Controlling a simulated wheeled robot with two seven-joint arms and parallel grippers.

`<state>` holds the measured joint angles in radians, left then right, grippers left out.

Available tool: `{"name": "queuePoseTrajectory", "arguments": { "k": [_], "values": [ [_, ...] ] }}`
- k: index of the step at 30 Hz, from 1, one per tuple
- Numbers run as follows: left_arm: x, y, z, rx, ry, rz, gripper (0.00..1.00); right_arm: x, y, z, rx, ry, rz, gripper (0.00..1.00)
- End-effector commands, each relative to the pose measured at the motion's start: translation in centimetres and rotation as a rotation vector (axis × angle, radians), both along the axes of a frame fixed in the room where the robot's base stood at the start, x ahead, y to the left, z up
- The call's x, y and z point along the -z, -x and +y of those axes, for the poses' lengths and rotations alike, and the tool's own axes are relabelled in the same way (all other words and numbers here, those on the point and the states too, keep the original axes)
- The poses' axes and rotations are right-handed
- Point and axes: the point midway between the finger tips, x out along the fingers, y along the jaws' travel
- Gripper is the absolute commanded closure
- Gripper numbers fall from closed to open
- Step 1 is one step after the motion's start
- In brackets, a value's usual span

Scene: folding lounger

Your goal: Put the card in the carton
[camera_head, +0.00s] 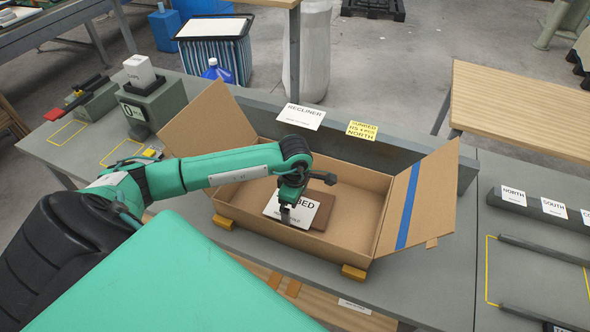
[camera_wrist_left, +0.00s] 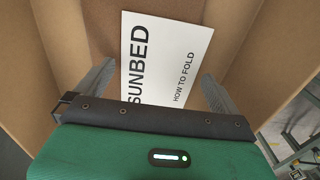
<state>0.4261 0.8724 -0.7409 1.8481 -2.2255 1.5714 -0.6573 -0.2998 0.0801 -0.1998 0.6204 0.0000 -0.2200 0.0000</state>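The carton (camera_head: 357,184) stands open on the grey bench, its end flaps spread outward. The white card (camera_head: 308,212), printed SUNBED and HOW TO FOLD, lies inside it, partly over a brown piece (camera_head: 325,203). The card also shows in the left wrist view (camera_wrist_left: 168,58), where one end runs behind my gripper. My left gripper (camera_head: 286,214) reaches down into the carton, over the card. In the wrist view its fingers (camera_wrist_left: 158,78) are spread wide with the card beyond them; contact cannot be told. My right gripper is out of view.
A white RECLINER card (camera_head: 301,117) and a yellow SUNBED label (camera_head: 362,130) sit behind the carton. Yellow-brown blocks (camera_head: 354,273) stand at its front edge. Labelled NORTH and SOUTH slots (camera_head: 513,196) are at right. A wooden table (camera_head: 520,105) stands beyond.

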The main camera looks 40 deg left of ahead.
Motion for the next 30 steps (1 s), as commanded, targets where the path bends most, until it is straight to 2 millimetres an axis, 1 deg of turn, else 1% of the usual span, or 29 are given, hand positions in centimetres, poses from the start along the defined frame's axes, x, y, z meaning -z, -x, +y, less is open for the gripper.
{"name": "queuePoseTrajectory", "arguments": {
  "k": [4,8,10,12,18,21,24,27,30],
  "values": [
    [-0.5,0.0,0.0,0.0,0.0,0.0,0.0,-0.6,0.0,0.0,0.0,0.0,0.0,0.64],
    [-1.7,0.0,0.0,0.0,0.001,0.0,0.0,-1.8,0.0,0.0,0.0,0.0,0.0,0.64],
    [-2.4,-0.2,0.1,0.001,0.0,-0.006,0.0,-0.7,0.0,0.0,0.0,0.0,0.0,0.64],
    [-4.1,-0.2,0.1,0.002,-0.001,-0.007,0.0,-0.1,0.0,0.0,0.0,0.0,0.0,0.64],
    [-8.9,-0.1,0.0,0.001,0.0,-0.006,0.0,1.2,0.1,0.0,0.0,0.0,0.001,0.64],
    [-10.7,-0.1,0.0,0.001,-0.001,-0.005,0.0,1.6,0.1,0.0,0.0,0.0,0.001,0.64],
    [-12.0,-0.1,0.0,-0.001,0.0,-0.003,0.0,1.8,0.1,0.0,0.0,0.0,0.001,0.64],
    [-12.8,0.0,0.0,0.0,0.001,-0.001,0.0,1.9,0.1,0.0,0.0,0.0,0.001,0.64],
    [-13.2,0.0,0.0,0.001,0.0,-0.001,0.0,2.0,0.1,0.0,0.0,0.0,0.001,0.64]
  ]
}}
